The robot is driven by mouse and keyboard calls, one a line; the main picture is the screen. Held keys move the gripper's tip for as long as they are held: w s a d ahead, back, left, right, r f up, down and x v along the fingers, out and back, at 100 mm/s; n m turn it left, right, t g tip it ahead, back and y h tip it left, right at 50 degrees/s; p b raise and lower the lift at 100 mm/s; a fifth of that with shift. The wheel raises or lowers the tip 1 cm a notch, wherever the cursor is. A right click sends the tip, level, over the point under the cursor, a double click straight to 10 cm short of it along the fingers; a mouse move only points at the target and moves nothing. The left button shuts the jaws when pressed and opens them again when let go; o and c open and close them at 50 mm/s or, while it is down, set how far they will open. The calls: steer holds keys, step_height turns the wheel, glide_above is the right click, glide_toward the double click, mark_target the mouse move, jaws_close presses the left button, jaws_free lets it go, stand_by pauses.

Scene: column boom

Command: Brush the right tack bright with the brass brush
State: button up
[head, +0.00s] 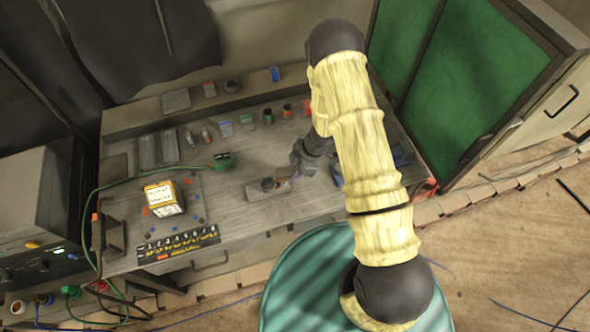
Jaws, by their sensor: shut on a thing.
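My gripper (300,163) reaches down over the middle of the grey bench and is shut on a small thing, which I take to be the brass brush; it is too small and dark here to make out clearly. Just left of and below the gripper lies a grey flat workpiece (258,193) with a dark round part (267,184) on it. The right tack is too small to pick out. From this view I cannot tell whether the held thing touches the workpiece.
Several small containers line the back. A dark label strip (178,244) lies at the front left. A green-panelled cabinet (470,80) stands right.

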steer(key=shift+w+f+b, duration=0.15)
steer(key=shift+f+b, duration=1.75)
steer(key=shift+f, duration=0.15)
steer(key=shift+s, duration=0.25)
steer(key=shift+w+f, duration=0.1)
steer(key=shift+f, duration=0.1)
steer(key=shift+w+a+r+p, duration=0.15)
steer(key=shift+w+p, duration=0.2)
steer(key=shift+p, duration=0.2)
steer(key=shift+w+p, duration=0.25)
steer(key=shift+p, duration=0.1)
steer(key=shift+s, duration=0.1)
